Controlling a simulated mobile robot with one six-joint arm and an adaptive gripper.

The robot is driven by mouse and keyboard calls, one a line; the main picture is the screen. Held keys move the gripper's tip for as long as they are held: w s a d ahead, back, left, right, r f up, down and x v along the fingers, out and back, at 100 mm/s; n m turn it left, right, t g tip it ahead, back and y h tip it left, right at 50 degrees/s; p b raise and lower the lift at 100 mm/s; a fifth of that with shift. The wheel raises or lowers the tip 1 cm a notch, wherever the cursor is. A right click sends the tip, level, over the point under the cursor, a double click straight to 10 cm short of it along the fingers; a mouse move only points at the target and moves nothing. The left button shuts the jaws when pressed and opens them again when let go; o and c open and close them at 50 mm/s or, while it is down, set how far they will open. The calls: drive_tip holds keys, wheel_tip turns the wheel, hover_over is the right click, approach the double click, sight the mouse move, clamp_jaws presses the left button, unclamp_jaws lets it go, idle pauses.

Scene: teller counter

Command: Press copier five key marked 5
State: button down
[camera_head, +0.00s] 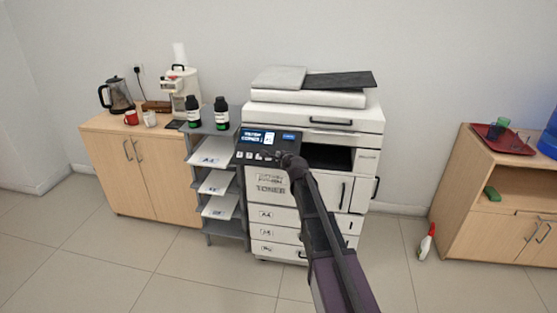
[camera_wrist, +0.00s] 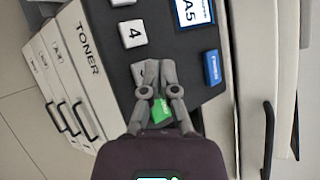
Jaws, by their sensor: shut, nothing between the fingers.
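The copier (camera_head: 312,120) stands against the wall, with a dark control panel (camera_head: 247,155) at its front left. In the wrist view the panel (camera_wrist: 172,43) shows a white key marked 4 (camera_wrist: 131,33). Below it, a pale key (camera_wrist: 137,72) is partly covered by my fingers, and its marking is hidden. My gripper (camera_wrist: 158,66) is shut and empty, its tips over or beside that pale key; contact cannot be told. In the head view my gripper (camera_head: 284,157) is at the panel's right end.
A green key (camera_wrist: 162,110) shows between my fingers, and a blue key (camera_wrist: 211,67) lies right of them. A screen (camera_wrist: 193,12) reads A5. A paper rack (camera_head: 213,185) stands left of the copier. A spray bottle (camera_head: 427,240) stands on the floor at right.

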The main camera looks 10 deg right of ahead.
drive_tip(key=shift+w+d+f+b, duration=0.15)
drive_tip(key=shift+w+f+b, duration=0.25)
drive_tip(key=shift+f+b, duration=0.25)
idle(1.2)
drive_tip(key=shift+r, duration=0.15)
drive_tip(key=shift+s+r+p, duration=0.45)
drive_tip(key=shift+r+p, duration=0.15)
drive_tip(key=shift+p, duration=0.2)
drive_tip(key=shift+s+a+r+p, duration=0.2)
drive_tip(key=shift+s+r+p, duration=0.2)
drive_tip(key=shift+r+p, duration=0.3)
drive_tip(key=shift+s+a+r+p, duration=0.15)
drive_tip(key=shift+s+r+p, duration=0.3)
drive_tip(key=shift+r+p, duration=0.3)
drive_tip(key=shift+s+a+r+p, duration=0.2)
drive_tip(key=shift+s+r+p, duration=0.2)
drive_tip(key=shift+r+p, duration=0.3)
drive_tip(key=s+d+f+n+g+h+p, duration=0.1)
drive_tip(key=s+f+n+g, duration=0.3)
drive_tip(key=s, duration=1.4)
drive_tip(key=s+d+f+n+g+h+p, duration=0.2)
drive_tip(key=s+n+g, duration=0.8)
drive_tip(key=s+n, duration=0.6)
wheel_tip(320, 180, down, 2)
drive_tip(key=s+d+p, duration=0.1)
drive_tip(key=s+d, duration=0.1)
drive_tip(key=shift+s+f+p, duration=0.15)
drive_tip(key=shift+s+p, duration=0.15)
drive_tip(key=shift+s, duration=0.05)
